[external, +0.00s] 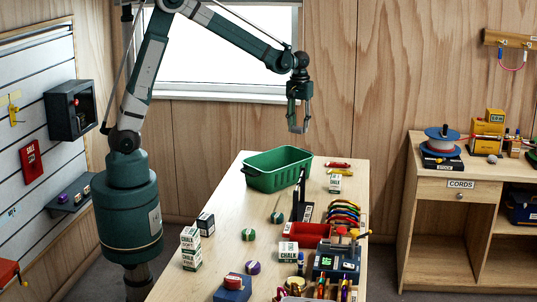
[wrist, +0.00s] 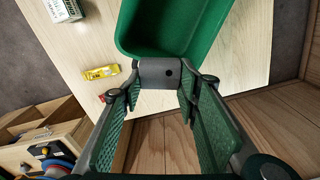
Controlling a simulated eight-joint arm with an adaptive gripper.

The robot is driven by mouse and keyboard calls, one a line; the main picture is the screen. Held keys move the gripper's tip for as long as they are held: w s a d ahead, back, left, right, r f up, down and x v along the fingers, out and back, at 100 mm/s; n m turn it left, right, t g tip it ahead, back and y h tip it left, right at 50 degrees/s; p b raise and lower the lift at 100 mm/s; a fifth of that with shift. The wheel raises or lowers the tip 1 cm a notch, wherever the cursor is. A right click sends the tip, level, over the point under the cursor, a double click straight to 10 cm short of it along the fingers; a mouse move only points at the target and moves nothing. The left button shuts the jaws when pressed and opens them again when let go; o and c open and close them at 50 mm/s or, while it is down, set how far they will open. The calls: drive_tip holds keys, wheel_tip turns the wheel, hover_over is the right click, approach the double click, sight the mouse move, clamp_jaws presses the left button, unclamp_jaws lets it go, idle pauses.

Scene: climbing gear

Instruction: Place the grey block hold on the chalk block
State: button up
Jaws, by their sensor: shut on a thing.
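My gripper (external: 298,130) is raised in the air beyond the far end of the table. Several white boxes marked chalk are on the table: a stacked pair (external: 190,240) at the left edge, one (external: 288,252) near the middle and one (external: 335,184) near the green tub. I cannot tell which is the chalk block. A white-and-green box also shows in the wrist view (wrist: 64,9).
A green tub (external: 263,184) stands at the table's far end, just below and in front of my gripper. A red tray (external: 302,235), a rack of coloured pieces (external: 343,212) and a dark blue device (external: 337,262) crowd the right side.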

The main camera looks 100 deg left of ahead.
drive_tip(key=w+d+m, duration=0.2)
drive_tip(key=w+d, duration=0.2)
drive_tip(key=d, duration=0.5)
drive_tip(key=w+d+m, duration=0.2)
drive_tip(key=w+d, duration=0.3)
drive_tip(key=d, duration=0.3)
drive_tip(key=m+p, duration=0.2)
drive_tip(key=m, duration=0.8)
hover_over(290, 244)
drive_tip(key=shift+d+f, duration=0.1)
drive_tip(key=shift+f, duration=2.4)
drive_tip(key=shift+f, duration=0.1)
drive_tip(key=shift+f, duration=2.8)
drive_tip(key=shift+f, duration=0.1)
